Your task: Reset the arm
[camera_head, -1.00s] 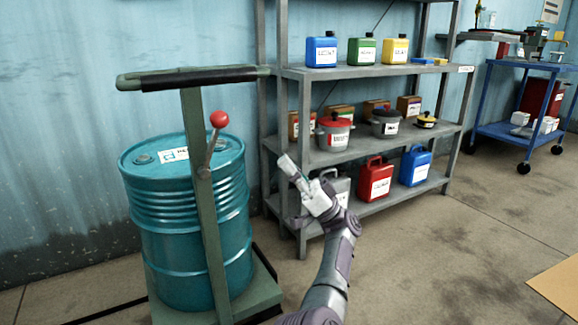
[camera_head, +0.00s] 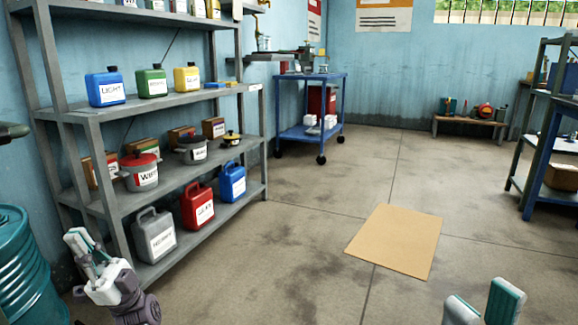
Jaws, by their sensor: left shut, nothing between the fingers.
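My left gripper (camera_head: 84,246) is at the lower left of the head view, in front of the left end of the grey shelf rack. It is shut and empty, with its fingers pointing up and to the left. My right gripper (camera_head: 484,303) shows at the bottom right edge. Its two fingers stand apart with nothing between them, over bare floor. The rest of the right arm is out of view.
The grey shelf rack (camera_head: 190,97) holds canisters, pots and boxes. A teal drum (camera_head: 22,270) is cut off at the left. A blue cart (camera_head: 300,132) and a low bench (camera_head: 470,122) stand farther back. A tan mat (camera_head: 396,240) lies on open floor.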

